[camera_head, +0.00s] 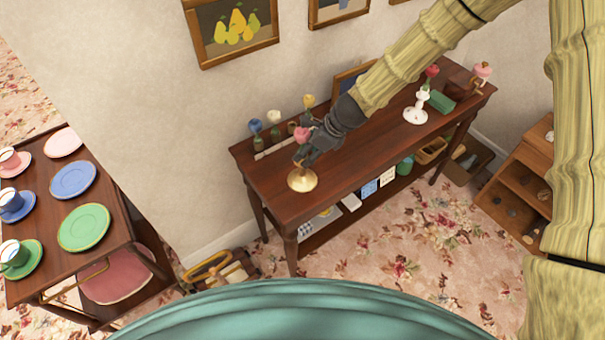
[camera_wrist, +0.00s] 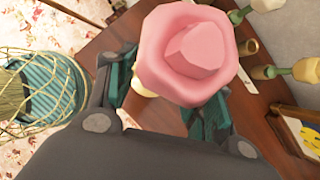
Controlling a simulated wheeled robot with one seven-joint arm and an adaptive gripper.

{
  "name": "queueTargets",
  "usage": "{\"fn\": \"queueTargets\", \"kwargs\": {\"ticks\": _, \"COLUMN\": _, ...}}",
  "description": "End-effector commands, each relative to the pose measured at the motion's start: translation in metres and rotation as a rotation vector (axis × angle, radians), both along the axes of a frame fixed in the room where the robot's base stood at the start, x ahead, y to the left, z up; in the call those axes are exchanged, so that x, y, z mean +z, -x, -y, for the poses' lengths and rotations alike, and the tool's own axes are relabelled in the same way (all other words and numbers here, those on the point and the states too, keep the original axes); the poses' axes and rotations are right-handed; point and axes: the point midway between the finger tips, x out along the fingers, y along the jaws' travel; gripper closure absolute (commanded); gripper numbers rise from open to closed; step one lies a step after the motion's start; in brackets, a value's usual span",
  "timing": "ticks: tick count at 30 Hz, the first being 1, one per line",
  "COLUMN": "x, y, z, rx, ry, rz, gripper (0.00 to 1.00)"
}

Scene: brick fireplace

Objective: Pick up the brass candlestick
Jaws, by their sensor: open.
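The brass candlestick (camera_head: 302,181) stands upright on the dark wooden console table (camera_head: 362,170), near its left end. Its round base shows in the head view; my gripper hides part of its stem. A pink rose-shaped top (camera_head: 301,134) rises above it and also shows large in the wrist view (camera_wrist: 192,50). My gripper (camera_head: 305,156) is at the stem, below the rose. In the wrist view its open fingers (camera_wrist: 165,100) lie on either side of the rose and what is under it. I cannot tell whether either finger touches the stem.
Small holders with blue, white and yellow flowers (camera_head: 274,117) stand close behind, by the wall. A white candlestick (camera_head: 415,113) with a red rose and a green object (camera_head: 441,101) stand farther right. A cart with cups and plates (camera_head: 60,280) is at the left.

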Motion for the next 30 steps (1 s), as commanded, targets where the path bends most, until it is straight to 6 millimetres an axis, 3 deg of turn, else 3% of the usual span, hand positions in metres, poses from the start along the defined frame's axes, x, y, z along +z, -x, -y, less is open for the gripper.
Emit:
{"fn": "queueTargets", "kwargs": {"ticks": 14, "x": -0.0089, "y": -0.0017, "z": -0.0046, "rx": 0.0, "ry": 0.0, "rz": 0.0, "gripper": 0.49}}
{"fn": "queueTargets", "kwargs": {"ticks": 22, "x": -0.0089, "y": -0.0017, "z": -0.0046, "rx": 0.0, "ry": 0.0, "rz": 0.0, "gripper": 0.98}}
{"fn": "queueTargets", "kwargs": {"ticks": 30, "x": -0.007, "y": -0.0027, "z": -0.0051, "rx": 0.001, "ry": -0.001, "rz": 0.003, "gripper": 1.0}}
